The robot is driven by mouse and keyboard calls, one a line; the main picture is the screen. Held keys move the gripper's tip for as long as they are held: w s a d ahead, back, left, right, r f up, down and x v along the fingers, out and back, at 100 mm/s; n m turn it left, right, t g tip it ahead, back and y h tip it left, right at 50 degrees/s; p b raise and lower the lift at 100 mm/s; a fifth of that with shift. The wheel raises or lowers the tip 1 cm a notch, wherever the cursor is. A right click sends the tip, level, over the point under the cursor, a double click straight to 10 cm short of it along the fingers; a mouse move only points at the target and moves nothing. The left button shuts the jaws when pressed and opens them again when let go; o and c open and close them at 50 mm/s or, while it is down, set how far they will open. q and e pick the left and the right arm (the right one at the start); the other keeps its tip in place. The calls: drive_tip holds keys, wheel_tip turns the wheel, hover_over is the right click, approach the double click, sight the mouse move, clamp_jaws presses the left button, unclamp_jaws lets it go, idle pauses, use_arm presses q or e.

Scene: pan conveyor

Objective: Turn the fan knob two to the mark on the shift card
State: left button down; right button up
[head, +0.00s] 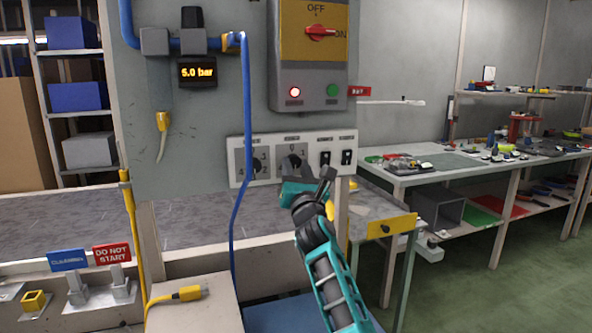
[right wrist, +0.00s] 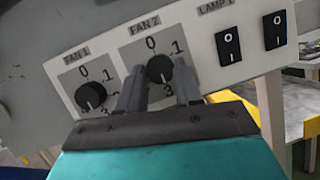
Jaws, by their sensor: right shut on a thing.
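The fan 2 knob (right wrist: 160,68) is a black round knob on a white panel (head: 238,178), with 0, 1 and 3 readable around it. In the head view the knob (head: 293,161) is partly covered by my right gripper (head: 299,170). My right gripper (right wrist: 159,82) is shut on the knob, with one dark finger at each side. The fingers hide part of the dial, and I cannot tell exactly where the knob points. I cannot make out a shift card in either view. My left gripper is not in view.
The fan 1 knob (right wrist: 90,95) sits just left of fan 2. Two black lamp switches (right wrist: 228,43) are to the right. A blue hose (head: 241,130) hangs in front of the panel's left end. A switch box (head: 310,80) with a red lever is above.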

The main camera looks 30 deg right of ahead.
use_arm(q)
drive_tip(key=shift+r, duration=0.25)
use_arm(e)
drive_tip(key=shift+n, duration=0.3)
drive_tip(key=shift+d+n+y+p, duration=0.1)
drive_tip(key=shift+n+y+p, duration=0.45)
drive_tip(key=shift+n, duration=0.15)
drive_tip(key=n+y+p, duration=0.1)
drive_tip(key=n, duration=0.1)
drive_tip(key=n+t+y, duration=0.1)
drive_tip(key=n, duration=0.2)
drive_tip(key=shift+d+y+p, duration=0.15)
drive_tip(key=shift+y+p, duration=0.1)
drive_tip(key=shift+p, duration=0.1)
drive_tip(key=n+y, duration=0.1)
drive_tip(key=n, duration=0.1)
drive_tip(key=n+y+p, duration=0.1)
drive_tip(key=n, duration=0.2)
drive_tip(key=shift+s+d+y, duration=0.1)
drive_tip(key=shift+d+y, duration=0.05)
drive_tip(key=shift+y, duration=0.25)
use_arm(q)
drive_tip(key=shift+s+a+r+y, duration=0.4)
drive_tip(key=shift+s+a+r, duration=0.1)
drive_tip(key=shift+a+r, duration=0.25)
use_arm(e)
drive_tip(key=shift+d+n+y, duration=0.1)
drive_tip(key=shift+n+y, duration=1.1)
drive_tip(key=shift+n, duration=1.2)
drive_tip(key=shift+n+g, duration=0.3)
